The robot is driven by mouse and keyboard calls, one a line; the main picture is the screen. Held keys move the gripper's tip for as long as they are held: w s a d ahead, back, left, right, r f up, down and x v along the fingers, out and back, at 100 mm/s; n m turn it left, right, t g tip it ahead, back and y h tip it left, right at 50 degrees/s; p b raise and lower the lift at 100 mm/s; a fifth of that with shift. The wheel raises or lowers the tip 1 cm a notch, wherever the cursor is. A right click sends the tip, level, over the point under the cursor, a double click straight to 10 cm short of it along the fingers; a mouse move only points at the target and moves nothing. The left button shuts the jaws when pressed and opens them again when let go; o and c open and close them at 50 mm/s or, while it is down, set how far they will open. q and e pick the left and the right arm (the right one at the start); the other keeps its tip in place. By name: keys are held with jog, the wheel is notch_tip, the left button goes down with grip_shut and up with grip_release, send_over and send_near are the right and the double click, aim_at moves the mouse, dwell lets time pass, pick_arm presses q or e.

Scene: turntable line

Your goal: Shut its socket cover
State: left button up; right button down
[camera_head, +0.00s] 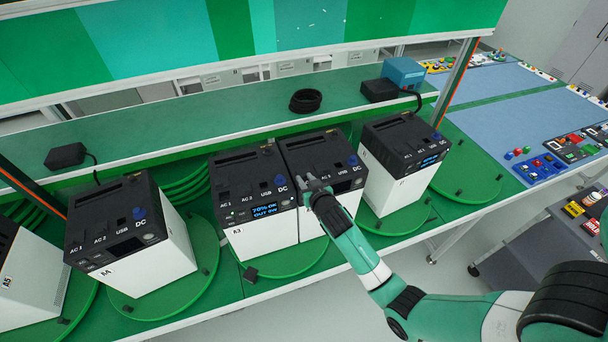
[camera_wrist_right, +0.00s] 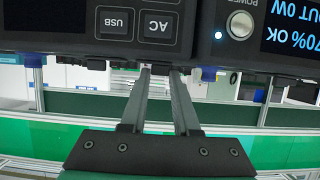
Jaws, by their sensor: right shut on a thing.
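My right gripper (camera_head: 318,184) is at the top front of the black-and-white power station (camera_head: 307,148), second from the right on the line. In the right wrist view, the gripper's fingers (camera_wrist_right: 160,70) meet the dark front edge of this station (camera_wrist_right: 60,30) by its AC label. They are shut on a small dark part there, which looks like the socket cover; the fingertips partly hide it. The neighbouring station, A3 (camera_head: 250,170), has a lit display reading 70% OK, OUT 0W; the display also shows in the right wrist view (camera_wrist_right: 290,32). My left gripper is not in view.
Other power stations stand left (camera_head: 125,215) and right (camera_head: 405,145), on green turntables (camera_head: 205,250). The two middle stations are close together. A shelf (camera_head: 225,108) behind holds a black coil (camera_head: 305,100), a black adapter (camera_head: 66,155) and a blue box (camera_head: 404,72).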

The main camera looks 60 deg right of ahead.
jog(key=c, duration=0.6)
grip_release()
jog(key=shift+c, duration=0.2)
jog(key=p+v, duration=0.1)
jog(key=v, duration=1)
jog(key=shift+s+a+p, duration=0.25)
jog(key=shift+s+p, duration=0.05)
jog(key=shift+w+r, duration=0.1)
jog(key=shift+r, duration=0.05)
